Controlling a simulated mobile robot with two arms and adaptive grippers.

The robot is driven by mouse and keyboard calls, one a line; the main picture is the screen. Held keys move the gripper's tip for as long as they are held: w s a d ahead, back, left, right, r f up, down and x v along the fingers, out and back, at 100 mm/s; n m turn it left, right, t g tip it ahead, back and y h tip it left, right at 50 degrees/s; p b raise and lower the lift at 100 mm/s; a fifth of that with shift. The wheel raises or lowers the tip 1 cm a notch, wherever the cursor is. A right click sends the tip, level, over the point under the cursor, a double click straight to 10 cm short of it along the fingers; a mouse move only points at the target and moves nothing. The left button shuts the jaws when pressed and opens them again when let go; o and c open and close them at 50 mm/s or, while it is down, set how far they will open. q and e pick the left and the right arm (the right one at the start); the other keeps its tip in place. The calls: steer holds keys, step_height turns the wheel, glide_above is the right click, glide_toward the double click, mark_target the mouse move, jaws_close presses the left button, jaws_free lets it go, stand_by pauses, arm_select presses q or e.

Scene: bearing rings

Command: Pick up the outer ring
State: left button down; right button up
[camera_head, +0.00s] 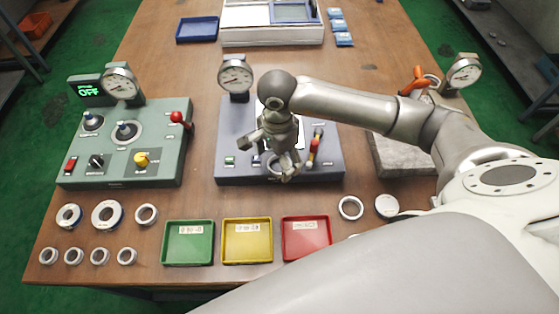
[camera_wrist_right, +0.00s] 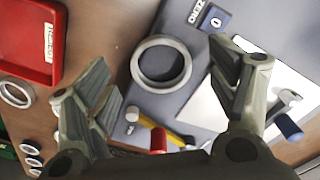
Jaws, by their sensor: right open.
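A plain grey metal ring, which looks like the outer ring, lies flat on the blue-grey panel in the right wrist view (camera_wrist_right: 135,68). My right gripper (camera_wrist_right: 161,60) is open, with one finger on each side of the ring and apart from it. In the head view my right gripper (camera_head: 283,165) hangs over the front of the blue-grey panel (camera_head: 232,172) and partly hides the ring there. My left gripper is not in view.
Red (camera_head: 306,258), yellow (camera_head: 247,259) and green (camera_head: 187,262) trays sit in front. Several loose rings (camera_head: 107,215) lie at left. A green control box (camera_head: 160,115) and a grey stone block (camera_head: 395,158) flank the panel.

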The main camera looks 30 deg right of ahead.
steer(key=shift+f, duration=0.85)
steer(key=shift+c, duration=0.3)
steer(key=c, duration=1.1)
steer(key=shift+r, duration=0.15)
